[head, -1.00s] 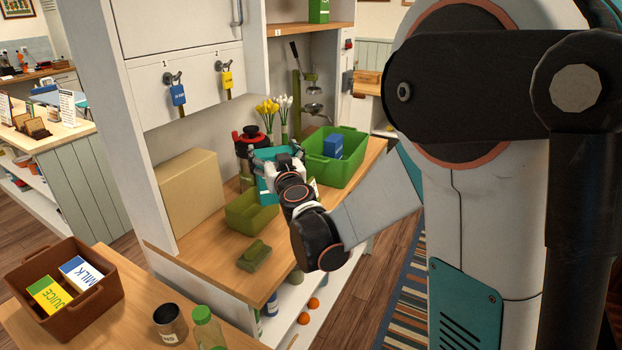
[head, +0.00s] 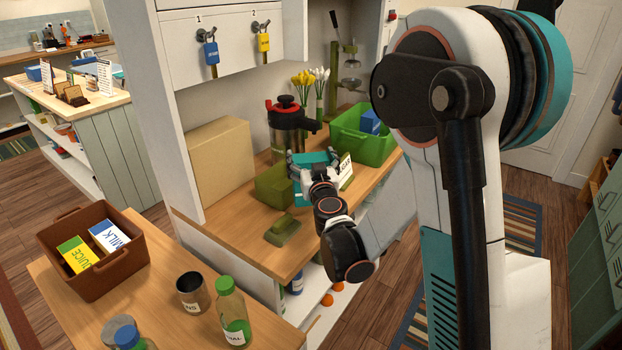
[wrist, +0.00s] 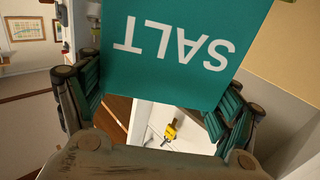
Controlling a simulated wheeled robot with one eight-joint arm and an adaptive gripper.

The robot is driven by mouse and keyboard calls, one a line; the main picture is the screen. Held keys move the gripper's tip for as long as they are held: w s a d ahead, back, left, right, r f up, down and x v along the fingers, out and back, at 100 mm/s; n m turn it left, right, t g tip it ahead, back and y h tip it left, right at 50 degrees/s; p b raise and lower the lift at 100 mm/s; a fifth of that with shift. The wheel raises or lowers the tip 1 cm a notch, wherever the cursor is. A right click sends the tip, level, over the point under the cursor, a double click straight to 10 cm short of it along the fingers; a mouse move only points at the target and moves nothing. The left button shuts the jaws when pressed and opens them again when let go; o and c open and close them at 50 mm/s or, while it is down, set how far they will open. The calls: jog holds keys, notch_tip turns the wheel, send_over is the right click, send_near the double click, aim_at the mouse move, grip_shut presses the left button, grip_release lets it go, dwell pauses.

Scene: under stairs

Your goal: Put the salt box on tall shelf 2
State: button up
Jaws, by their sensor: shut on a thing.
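The teal salt box (wrist: 175,50) fills the upper middle of the wrist view, its SALT lettering upside down. My gripper (wrist: 158,100) is shut on it, with a finger on each side. In the head view my gripper (head: 310,174) holds the salt box (head: 322,157) over the wooden counter, in front of the red-lidded pot; the arm hides part of the box. I cannot make out tall shelf 2 in the head view; the number 2 there sits above a hook with a yellow padlock (head: 263,43).
A green crate (head: 365,145) with a blue box stands right of my gripper. A cardboard box (head: 222,160), an olive bin (head: 272,187) and the red-lidded pot (head: 287,128) stand close by. A brown crate (head: 95,262) holds cartons on the front table. Wooden floor shows at right.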

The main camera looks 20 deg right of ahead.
jog(key=shift+f+b, duration=0.8)
jog(key=shift+f, duration=1.55)
jog(key=shift+r, duration=0.1)
jog(key=o, duration=1.1)
jog(key=shift+f, duration=0.2)
jog(key=o, duration=0.3)
jog(key=shift+o, duration=0.2)
jog(key=shift+r, duration=0.1)
